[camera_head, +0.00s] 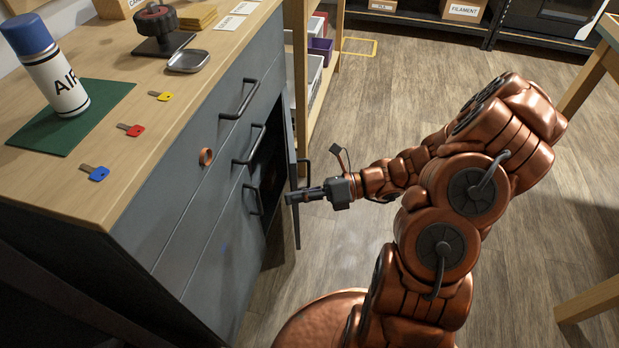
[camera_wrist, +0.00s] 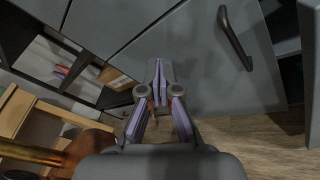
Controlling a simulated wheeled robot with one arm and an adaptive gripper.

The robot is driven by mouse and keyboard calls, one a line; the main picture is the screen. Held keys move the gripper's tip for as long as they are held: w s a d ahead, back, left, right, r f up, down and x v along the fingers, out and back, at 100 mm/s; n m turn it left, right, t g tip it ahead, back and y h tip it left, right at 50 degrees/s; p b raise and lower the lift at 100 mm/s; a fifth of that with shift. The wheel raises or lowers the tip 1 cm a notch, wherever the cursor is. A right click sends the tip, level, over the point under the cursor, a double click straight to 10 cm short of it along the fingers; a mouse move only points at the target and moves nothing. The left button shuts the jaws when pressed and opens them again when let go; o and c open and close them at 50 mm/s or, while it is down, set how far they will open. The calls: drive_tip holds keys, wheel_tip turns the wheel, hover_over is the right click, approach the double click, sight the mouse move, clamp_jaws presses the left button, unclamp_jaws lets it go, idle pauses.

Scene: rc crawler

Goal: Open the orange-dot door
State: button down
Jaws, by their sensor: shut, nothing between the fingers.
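The grey cabinet (camera_head: 190,215) stands on the left with a wooden top. A grey door (camera_head: 293,170) at its far end stands swung out, nearly edge-on in the head view, beside a dark opening (camera_head: 268,165). I cannot make out an orange dot on it. My gripper (camera_head: 290,198) is shut and empty, its tips close against the door; I cannot tell whether they touch. In the wrist view my gripper (camera_wrist: 158,78) points at a grey panel (camera_wrist: 200,65) with a dark bar handle (camera_wrist: 235,38).
Blue, red and yellow keys, an AIR can (camera_head: 58,75) and a metal dish (camera_head: 187,61) lie on top. A wooden shelf (camera_head: 305,90) stands beyond the door. A table leg (camera_head: 588,300) is at right. The floor between is clear.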

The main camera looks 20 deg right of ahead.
drive_tip(key=w+d+f+m+t+h+p, duration=0.1)
drive_tip(key=w+d+f+m+t+h, duration=0.15)
drive_tip(key=d+f+m+t, duration=0.4)
drive_tip(key=w+d+f+m+t+h, duration=0.1)
drive_tip(key=d+f+m+t+h, duration=0.25)
drive_tip(key=d+m, duration=0.6)
drive_tip(key=w+a+m+b, duration=0.1)
drive_tip(key=w+a+b, duration=0.2)
drive_tip(key=w+a, duration=0.4)
drive_tip(key=shift+w+a+f, duration=0.35)
drive_tip(key=shift+w+f, duration=0.05)
drive_tip(key=shift+w, duration=0.15)
drive_tip(key=shift+d+y, duration=0.1)
drive_tip(key=shift+y, duration=0.2)
